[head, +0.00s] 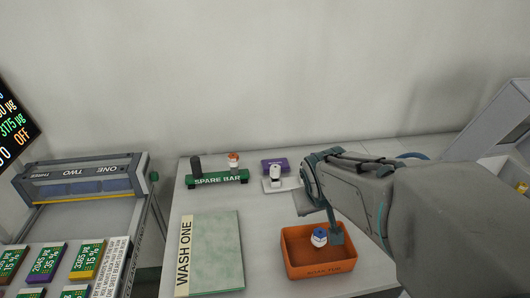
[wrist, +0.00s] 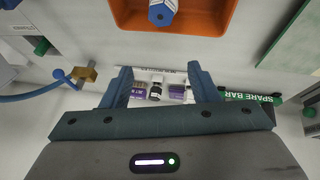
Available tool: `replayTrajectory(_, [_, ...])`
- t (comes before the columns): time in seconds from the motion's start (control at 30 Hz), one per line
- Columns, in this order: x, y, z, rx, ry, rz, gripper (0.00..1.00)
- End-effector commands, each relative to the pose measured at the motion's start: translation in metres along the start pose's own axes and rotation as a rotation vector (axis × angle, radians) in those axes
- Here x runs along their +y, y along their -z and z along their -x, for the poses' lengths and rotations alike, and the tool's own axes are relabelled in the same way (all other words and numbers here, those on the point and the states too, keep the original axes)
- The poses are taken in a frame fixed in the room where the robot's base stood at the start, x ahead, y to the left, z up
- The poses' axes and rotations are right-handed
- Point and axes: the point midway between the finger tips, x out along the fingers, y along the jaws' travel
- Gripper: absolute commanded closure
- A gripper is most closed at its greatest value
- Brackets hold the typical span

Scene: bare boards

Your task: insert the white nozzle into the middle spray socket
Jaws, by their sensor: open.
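A small white nozzle (head: 275,172) with a dark mark stands in front of a purple block (head: 274,163) at the back of the table. In the wrist view a white piece with a dark band (wrist: 156,82) appears beyond my fingers, beside purple-labelled pieces. My gripper (wrist: 162,84) is open, with its blue fingers apart and nothing held between them. In the head view my arm hides most of it, and a teal part of it (head: 336,235) shows over the orange tray. I cannot pick out the middle spray socket in either view.
The orange tray (head: 290,262) holds a blue-and-white nozzle (head: 319,237). A green SPARE BAR (head: 217,181) carries a dark cylinder and an orange-and-white nozzle. A WASH ONE board (head: 216,250) lies left. A numbered rack (head: 80,180) stands far left. A grey machine (head: 500,125) stands right.

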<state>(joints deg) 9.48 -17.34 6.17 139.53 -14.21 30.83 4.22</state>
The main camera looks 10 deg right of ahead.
Motion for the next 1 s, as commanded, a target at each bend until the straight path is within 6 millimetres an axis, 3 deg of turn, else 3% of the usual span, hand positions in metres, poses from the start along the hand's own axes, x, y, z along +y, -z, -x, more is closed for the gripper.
replayTrajectory(0.03, [0.006,0.016,-0.018,0.033,-0.018,0.024,0.45])
replayTrajectory(0.27, [0.015,0.083,-0.083,0.237,0.002,0.138,0.45])
replayTrajectory(0.5, [-0.002,0.131,-0.141,0.464,0.186,0.214,0.45])
replayTrajectory(0.7, [-0.021,0.149,-0.166,0.632,0.387,0.220,0.45])
replayTrajectory(1.0, [-0.035,0.158,-0.173,0.746,0.531,0.208,0.45])
